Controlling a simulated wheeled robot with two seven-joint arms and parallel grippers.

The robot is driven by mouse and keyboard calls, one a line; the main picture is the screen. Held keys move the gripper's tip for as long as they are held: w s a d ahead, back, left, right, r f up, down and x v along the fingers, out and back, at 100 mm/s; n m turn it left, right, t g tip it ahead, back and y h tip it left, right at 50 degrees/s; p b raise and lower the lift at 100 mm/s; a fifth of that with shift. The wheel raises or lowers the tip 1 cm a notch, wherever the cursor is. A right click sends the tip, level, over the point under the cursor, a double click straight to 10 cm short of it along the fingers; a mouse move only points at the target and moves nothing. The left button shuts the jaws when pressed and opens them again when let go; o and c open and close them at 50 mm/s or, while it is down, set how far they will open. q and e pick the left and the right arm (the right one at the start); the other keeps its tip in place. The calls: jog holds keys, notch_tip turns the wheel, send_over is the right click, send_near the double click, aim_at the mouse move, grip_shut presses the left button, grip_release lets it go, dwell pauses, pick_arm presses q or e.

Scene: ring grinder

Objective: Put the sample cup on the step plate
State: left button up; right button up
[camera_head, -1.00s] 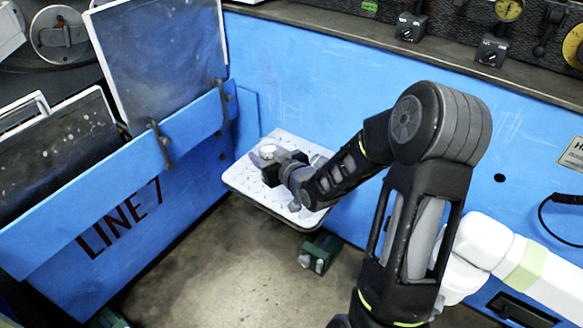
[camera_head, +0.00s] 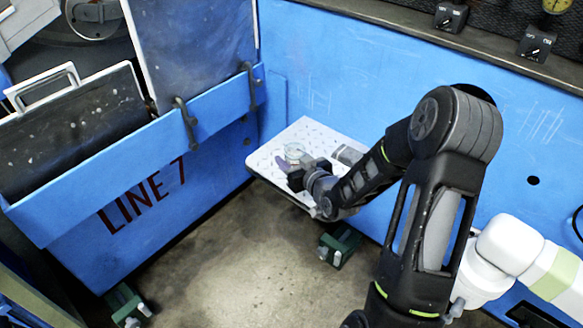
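The gripper body hides part of the plate. The fingers are too small and overlapped to tell whether they grip the cup. My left gripper is out of view.
A blue bin marked LINE 7 (camera_head: 140,195) with dark panels stands at left. The blue machine wall (camera_head: 340,75) rises behind the plate. A green foot-like block (camera_head: 340,245) is on the floor below the plate.

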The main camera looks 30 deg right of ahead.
notch_tip(320, 180, down, 3)
jog(key=shift+f+b, duration=0.2)
jog(key=shift+b, duration=0.25)
jog(key=shift+r, duration=0.1)
jog(key=o, duration=1.5)
jog(key=shift+f, duration=0.2)
